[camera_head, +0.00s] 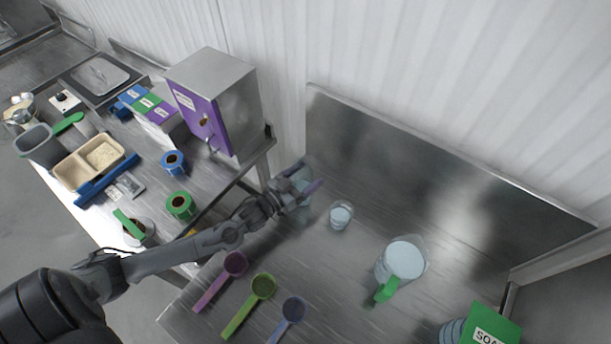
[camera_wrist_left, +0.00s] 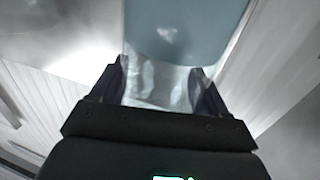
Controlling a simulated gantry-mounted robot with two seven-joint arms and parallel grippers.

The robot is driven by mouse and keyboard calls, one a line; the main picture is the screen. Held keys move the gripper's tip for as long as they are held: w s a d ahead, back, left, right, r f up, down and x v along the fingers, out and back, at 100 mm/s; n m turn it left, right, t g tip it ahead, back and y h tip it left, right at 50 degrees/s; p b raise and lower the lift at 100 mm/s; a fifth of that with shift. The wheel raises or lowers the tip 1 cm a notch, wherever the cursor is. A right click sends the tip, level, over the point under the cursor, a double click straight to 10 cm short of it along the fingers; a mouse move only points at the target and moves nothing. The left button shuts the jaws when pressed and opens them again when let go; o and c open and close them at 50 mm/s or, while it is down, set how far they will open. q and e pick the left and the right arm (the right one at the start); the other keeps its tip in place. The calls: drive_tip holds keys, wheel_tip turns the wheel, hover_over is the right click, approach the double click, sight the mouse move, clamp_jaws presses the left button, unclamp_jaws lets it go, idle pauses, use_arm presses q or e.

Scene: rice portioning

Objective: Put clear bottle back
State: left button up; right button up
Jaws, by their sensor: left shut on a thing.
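The clear bottle, with pale blue contents, fills the top middle of the left wrist view (camera_wrist_left: 185,35). My left gripper (camera_wrist_left: 160,88) is shut on its clear, narrower part, with one dark finger on each side. In the head view my left gripper (camera_head: 297,190) is over the back left of the right-hand steel table (camera_head: 335,275). There the bottle is largely hidden by the gripper, and I cannot tell whether it touches the table. My right gripper is not in view.
A small clear cup (camera_head: 340,215) stands just right of the gripper. A clear jug with a green handle (camera_head: 400,262) stands farther right. Purple (camera_head: 222,277), green (camera_head: 250,303) and blue (camera_head: 288,319) scoops lie in front. A purple-fronted steel dispenser (camera_head: 215,105) stands at the left.

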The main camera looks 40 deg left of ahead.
use_arm(q)
drive_tip(key=shift+f, duration=0.15)
drive_tip(key=o, duration=1.3)
drive_tip(key=shift+r, duration=0.25)
drive_tip(key=shift+s+f, duration=0.1)
drive_tip(key=shift+s, duration=0.2)
drive_tip(key=s, duration=0.3)
drive_tip(key=s+a, duration=0.1)
drive_tip(key=s, duration=0.7)
drive_tip(key=shift+s+a, duration=0.1)
drive_tip(key=shift+a, duration=0.25)
